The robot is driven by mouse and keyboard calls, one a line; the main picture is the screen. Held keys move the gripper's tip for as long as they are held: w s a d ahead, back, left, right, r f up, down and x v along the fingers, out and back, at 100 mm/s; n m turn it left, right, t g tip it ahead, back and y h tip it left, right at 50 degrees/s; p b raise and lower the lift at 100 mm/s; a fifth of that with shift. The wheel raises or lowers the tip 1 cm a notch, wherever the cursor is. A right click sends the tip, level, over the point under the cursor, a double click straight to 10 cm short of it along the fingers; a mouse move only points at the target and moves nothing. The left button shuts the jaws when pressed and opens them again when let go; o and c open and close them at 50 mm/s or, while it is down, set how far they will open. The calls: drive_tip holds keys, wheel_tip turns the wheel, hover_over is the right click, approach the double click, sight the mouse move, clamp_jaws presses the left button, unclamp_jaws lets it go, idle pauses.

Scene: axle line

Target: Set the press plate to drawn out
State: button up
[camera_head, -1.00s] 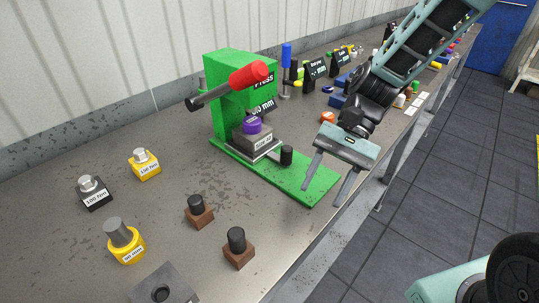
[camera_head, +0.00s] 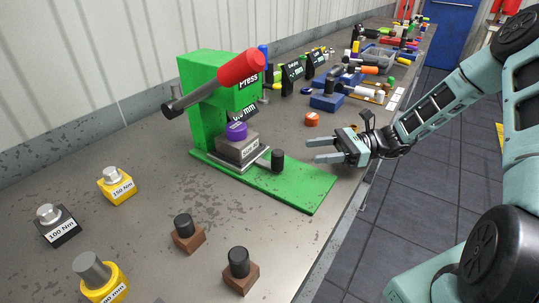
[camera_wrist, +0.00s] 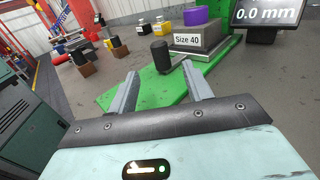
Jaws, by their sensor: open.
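The green press (camera_head: 215,105) stands on the bench with a red-gripped lever (camera_head: 240,68) and a long green base (camera_head: 295,185). A grey press plate (camera_head: 243,165) sits under the press head, carrying a grey block marked Size 40 (camera_head: 238,147) with a purple piece (camera_head: 236,131) on top. A bar runs from the plate to an upright black knob (camera_head: 278,160). In the wrist view the knob (camera_wrist: 161,54) stands ahead, between and beyond my fingertips. My gripper (camera_head: 318,150) is open and empty, to the right of the knob and apart from it.
Torque blocks (camera_head: 117,185) and brown blocks with black pins (camera_head: 240,270) stand at the near left. An orange piece (camera_head: 312,119) and blue blocks (camera_head: 327,102) lie behind my gripper. The display reads 0.0 mm (camera_wrist: 268,15). The green base's right end is clear.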

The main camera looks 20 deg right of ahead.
drive_tip(key=a, duration=0.4)
drive_tip(key=w+a+p, duration=0.1)
drive_tip(key=a, duration=0.3)
drive_tip(key=w+a, duration=0.1)
drive_tip(key=a, duration=0.3)
drive_tip(key=shift+a+p, duration=0.35)
clamp_jaws()
